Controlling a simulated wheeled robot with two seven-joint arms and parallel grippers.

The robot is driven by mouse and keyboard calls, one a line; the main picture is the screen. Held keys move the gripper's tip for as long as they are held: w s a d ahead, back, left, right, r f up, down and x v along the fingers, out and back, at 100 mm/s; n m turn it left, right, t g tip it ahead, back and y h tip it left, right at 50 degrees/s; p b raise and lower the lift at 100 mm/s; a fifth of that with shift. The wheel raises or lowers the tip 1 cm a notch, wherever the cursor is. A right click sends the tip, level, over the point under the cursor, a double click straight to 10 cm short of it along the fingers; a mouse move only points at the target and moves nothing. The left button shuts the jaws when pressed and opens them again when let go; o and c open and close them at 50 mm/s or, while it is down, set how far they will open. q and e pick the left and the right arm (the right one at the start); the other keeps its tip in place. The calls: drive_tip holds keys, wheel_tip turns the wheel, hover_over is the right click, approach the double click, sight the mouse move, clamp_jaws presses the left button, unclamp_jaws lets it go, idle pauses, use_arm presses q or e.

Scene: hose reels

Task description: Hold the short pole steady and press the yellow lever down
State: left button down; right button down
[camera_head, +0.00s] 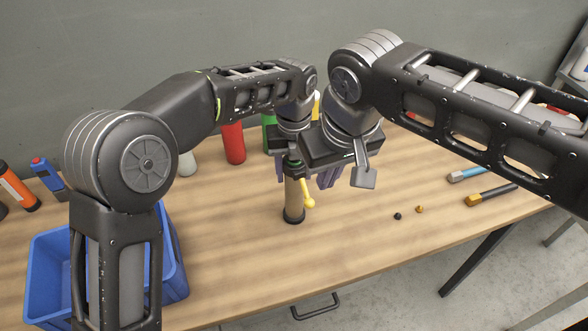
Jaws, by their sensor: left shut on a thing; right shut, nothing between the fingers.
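The short pole (293,198) stands upright on the wooden table on a dark round base. It is tan, with a dark top partly hidden by my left gripper. The yellow lever (308,197) is on the pole's right side and slants down, its rounded end low. My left gripper (291,171) is shut on the upper part of the short pole; its fingers are partly hidden. My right gripper (328,178) is shut and empty, just right of the pole and above the lever's end. I cannot tell whether it touches the lever.
A blue crate (52,262) is at the left, partly behind my arm. A red cylinder (233,143) and a green one (268,132) stand at the back. Two small pieces and blue and yellow-ended tools (490,194) lie at right. The front middle of the table is clear.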

use_arm(q)
drive_tip(key=c, duration=0.6)
unclamp_jaws()
drive_tip(key=shift+r, duration=0.1)
wheel_tip(320, 180, up, 7)
drive_tip(key=shift+r, duration=0.2)
drive_tip(key=shift+s+f, duration=0.1)
idle(0.4)
